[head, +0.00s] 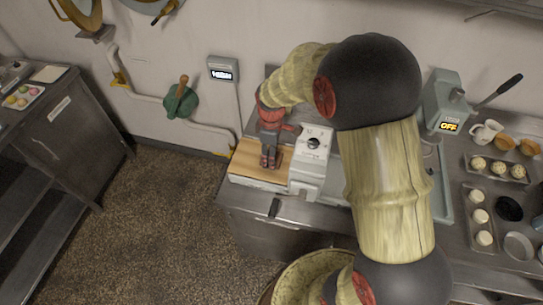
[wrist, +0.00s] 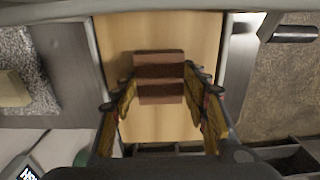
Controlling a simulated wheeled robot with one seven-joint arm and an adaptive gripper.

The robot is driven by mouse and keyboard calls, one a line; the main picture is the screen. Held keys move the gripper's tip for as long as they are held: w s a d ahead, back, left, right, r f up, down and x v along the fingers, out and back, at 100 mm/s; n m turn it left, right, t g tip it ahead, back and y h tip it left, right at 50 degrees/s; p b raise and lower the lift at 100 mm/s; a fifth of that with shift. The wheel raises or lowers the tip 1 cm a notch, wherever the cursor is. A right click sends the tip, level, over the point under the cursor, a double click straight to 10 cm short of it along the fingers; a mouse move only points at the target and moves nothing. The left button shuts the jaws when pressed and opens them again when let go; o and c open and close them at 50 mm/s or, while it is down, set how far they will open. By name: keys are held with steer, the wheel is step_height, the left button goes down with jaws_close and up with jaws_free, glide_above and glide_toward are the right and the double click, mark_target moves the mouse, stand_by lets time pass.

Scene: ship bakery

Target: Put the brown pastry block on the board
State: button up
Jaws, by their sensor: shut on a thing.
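The brown pastry block (wrist: 159,71) shows in the wrist view as a layered block with darker bands. My gripper (wrist: 160,88) is shut on it, one finger at each side. Behind the block in that view is the pale wooden board (wrist: 120,30). In the head view my gripper (head: 270,160) points down over the board (head: 246,162), near its right part. The block is mostly hidden by the fingers there. I cannot tell whether the block touches the board.
A white machine with a dial (head: 313,144) stands directly right of the board. A grey device reading OFF (head: 447,103) and trays of pastries (head: 497,168) are farther right on the steel counter. A wall box (head: 223,69) hangs behind. Floor is open to the left.

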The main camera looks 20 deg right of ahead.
steer(key=shift+f, duration=0.15)
steer(key=o, duration=1.2)
steer(key=shift+o, duration=0.5)
step_height(320, 180, up, 13)
steer(key=p, duration=0.2)
steer(key=s+r+m+t, duration=0.2)
steer(key=s+r+m, duration=0.3)
steer(key=s, duration=0.6)
steer(key=s+r+m+t, duration=0.3)
steer(key=s+r+m, duration=0.3)
steer(key=s+r, duration=0.4)
steer(key=shift+s+t, duration=0.3)
steer(key=shift+s, duration=0.45)
